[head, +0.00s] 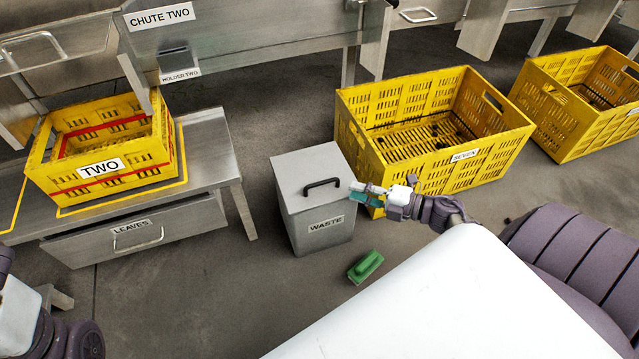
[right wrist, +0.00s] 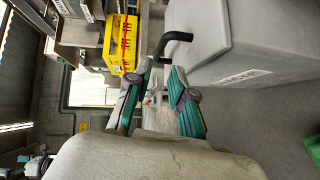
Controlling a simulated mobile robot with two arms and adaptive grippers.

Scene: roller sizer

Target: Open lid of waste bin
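The grey waste bin (head: 322,230) stands on the floor, marked WASTE on its front. Its flat lid (head: 300,165) lies shut on top and carries a black bar handle (head: 322,183). In the right wrist view the handle (right wrist: 176,37) shows just beyond my fingertips, beside the grey bin (right wrist: 215,50). My right gripper (head: 358,188) is at the right edge of the lid, close to the handle's right end. In the right wrist view its fingers (right wrist: 161,70) are apart with nothing between them; contact with the handle cannot be told. My left gripper is out of view.
A green block-like object (head: 365,266) lies on the floor before the bin. A yellow crate marked SEVEN (head: 500,150) stands close behind my right gripper, another yellow crate (head: 570,130) farther right. A metal bench with a LEAVES drawer (head: 175,235) and crate TWO (head: 55,180) stands left.

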